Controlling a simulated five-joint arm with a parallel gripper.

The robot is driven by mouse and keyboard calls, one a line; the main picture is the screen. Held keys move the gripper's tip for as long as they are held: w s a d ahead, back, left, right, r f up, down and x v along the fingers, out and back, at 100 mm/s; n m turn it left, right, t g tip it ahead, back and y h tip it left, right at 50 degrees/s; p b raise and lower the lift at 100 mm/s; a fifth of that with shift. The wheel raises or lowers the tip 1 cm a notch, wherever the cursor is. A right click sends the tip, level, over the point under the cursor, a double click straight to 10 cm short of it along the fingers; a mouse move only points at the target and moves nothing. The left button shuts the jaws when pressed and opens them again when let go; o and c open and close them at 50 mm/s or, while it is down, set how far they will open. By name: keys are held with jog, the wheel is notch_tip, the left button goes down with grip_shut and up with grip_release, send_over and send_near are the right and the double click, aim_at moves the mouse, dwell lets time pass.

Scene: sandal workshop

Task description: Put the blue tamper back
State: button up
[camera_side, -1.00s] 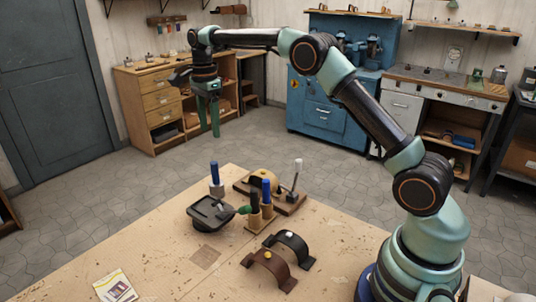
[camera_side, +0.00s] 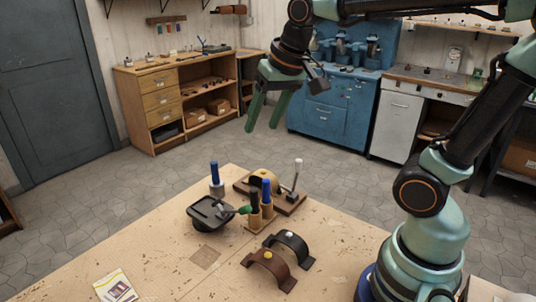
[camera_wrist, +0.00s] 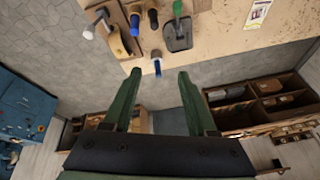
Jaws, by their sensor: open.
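A blue-handled tamper (camera_side: 215,174) with a grey metal foot stands upright on the near tabletop, by its far edge. In the wrist view the tamper (camera_wrist: 157,67) shows beyond and between my fingertips. A wooden board (camera_side: 289,207) holds a white-handled tool (camera_side: 297,172) and a tan rounded piece. My gripper (camera_side: 263,127) is open and empty, raised above the table beyond its far edge. My gripper (camera_wrist: 159,74) also shows in the wrist view.
A black dish-like pan (camera_side: 208,211) sits close to the tamper, left of the holder. Two curved straps, black (camera_side: 288,241) and brown (camera_side: 267,262), lie nearer. A printed card (camera_side: 115,288) lies at the front left.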

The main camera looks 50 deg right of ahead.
jog(key=s+f+n+t, duration=0.1)
jog(key=s+f+n, duration=0.3)
jog(key=s, duration=0.1)
jog(key=shift+s+a, duration=0.25)
